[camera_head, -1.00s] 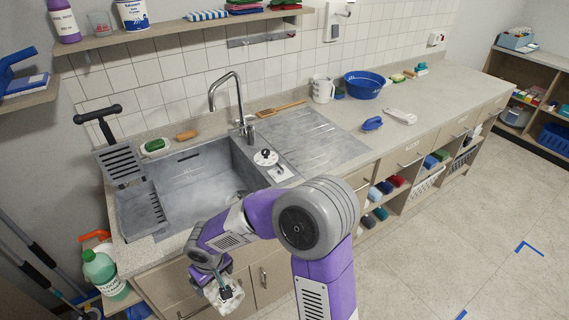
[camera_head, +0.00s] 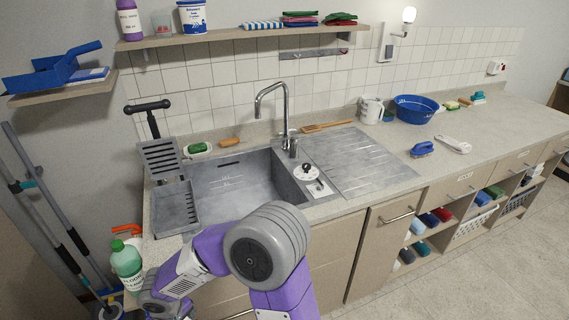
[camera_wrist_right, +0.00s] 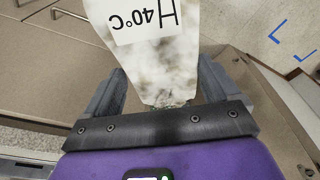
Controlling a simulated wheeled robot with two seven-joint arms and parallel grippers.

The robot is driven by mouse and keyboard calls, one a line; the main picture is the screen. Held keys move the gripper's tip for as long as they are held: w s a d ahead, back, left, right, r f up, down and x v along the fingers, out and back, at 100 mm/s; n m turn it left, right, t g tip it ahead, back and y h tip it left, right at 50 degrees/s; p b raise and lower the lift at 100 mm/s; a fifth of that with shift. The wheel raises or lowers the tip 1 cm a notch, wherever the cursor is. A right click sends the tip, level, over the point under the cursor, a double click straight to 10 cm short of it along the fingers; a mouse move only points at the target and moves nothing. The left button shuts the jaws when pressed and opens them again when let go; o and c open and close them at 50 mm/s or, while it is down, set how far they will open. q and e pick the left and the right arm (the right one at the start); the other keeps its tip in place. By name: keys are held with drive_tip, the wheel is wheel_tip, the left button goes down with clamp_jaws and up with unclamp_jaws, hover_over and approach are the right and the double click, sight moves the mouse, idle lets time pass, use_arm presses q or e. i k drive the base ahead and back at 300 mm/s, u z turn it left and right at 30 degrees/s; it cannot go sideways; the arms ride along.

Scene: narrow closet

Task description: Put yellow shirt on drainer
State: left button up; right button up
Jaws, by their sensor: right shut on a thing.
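My right gripper (camera_wrist_right: 160,90) is shut on a whitish, brown-stained cloth (camera_wrist_right: 160,55) with a "40°C" label. It hangs in front of the beige cabinet doors, and no yellow shows on it. In the head view my right arm reaches to the lower left, and its wrist is at the bottom edge; the cloth is not visible there. The ridged grey draining board (camera_head: 362,165) lies right of the sink and is bare. I cannot tell whether the task's drainer is this board or the slotted grey rack (camera_head: 160,160) at the sink's left. No yellow shirt is identifiable. My left gripper is not in view.
The grey sink (camera_head: 235,190) has a tall tap (camera_head: 285,105) behind it. A blue brush (camera_head: 422,149), a white jug (camera_head: 371,110) and a blue basin (camera_head: 415,108) stand on the counter to the right. A green bottle (camera_head: 127,265) stands at the lower left.

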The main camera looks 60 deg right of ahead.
sight(365, 165)
drive_tip(key=u, duration=1.1)
drive_tip(key=k, duration=1.85)
drive_tip(key=z, duration=2.35)
